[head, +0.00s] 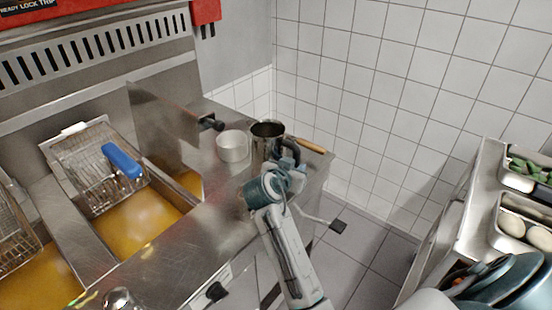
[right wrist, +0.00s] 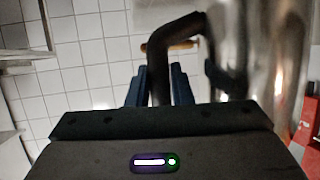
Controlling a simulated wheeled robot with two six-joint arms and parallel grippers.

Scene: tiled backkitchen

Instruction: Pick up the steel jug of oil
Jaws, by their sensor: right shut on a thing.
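The steel jug (head: 267,131) stands upright on the steel counter beside the fryer, with its dark handle toward my right gripper (head: 289,164). In the right wrist view the shiny jug body (right wrist: 262,60) fills the right side, and its black handle (right wrist: 172,36) bends down between the two blue fingers of my right gripper (right wrist: 159,80). The gripper is shut on the handle. The jug's contents cannot be made out. My left gripper is not in view.
A pale metal pot (head: 232,147) stands close to the jug's left. A wooden handle (head: 310,146) lies behind it at the counter's edge. Fryer baskets (head: 90,165) and oil vats (head: 150,222) are at left. A steel unit with food pans (head: 525,222) is at right; tiled floor lies between.

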